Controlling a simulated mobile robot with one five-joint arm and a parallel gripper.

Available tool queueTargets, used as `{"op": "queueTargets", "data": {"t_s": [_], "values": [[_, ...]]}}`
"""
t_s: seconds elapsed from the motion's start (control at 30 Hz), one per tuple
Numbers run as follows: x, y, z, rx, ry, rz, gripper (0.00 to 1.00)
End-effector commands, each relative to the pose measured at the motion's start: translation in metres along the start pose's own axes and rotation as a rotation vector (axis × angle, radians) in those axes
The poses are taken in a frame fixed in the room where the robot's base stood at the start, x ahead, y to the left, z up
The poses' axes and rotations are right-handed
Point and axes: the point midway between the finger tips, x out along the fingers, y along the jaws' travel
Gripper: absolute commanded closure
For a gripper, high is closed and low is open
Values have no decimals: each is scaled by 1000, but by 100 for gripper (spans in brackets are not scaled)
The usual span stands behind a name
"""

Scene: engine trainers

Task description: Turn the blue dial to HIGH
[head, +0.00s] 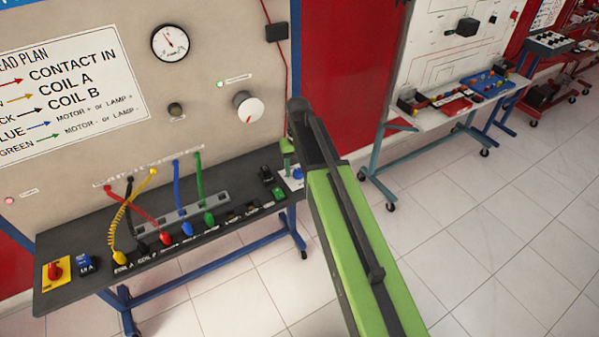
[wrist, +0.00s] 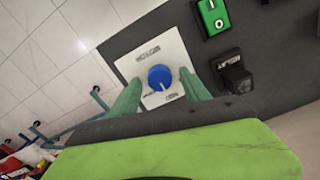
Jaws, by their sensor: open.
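The blue dial (wrist: 160,76) sits on a white plate (wrist: 146,60) in the wrist view. A pale mark on the dial points toward the plate's lower edge in that view. Small dark labels are on the plate, too blurred to read surely. My gripper (wrist: 160,80) is open, with one green finger on each side of the dial. I cannot tell whether the fingers touch it. In the head view, the dial (head: 298,173) shows small at the bench's right end, beside my gripper (head: 288,152) and partly behind my arm.
A green switch (wrist: 212,15) and a black socket block (wrist: 235,75) stand close beside the plate. The trainer's dark bench (head: 170,270) carries several coloured cables, a red knob (head: 55,271) and a blue block (head: 87,264). Another trainer bench (head: 460,112) stands to the right across open tiled floor.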

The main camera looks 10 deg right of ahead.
Motion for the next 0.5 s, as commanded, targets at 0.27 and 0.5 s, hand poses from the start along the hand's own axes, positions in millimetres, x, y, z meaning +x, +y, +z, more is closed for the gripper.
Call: {"op": "queueTargets", "data": {"t_s": [0.27, 0.5], "values": [[-1, 0, 0, 1, 0, 0, 73], [-1, 1, 0, 1, 0, 0, 100]]}}
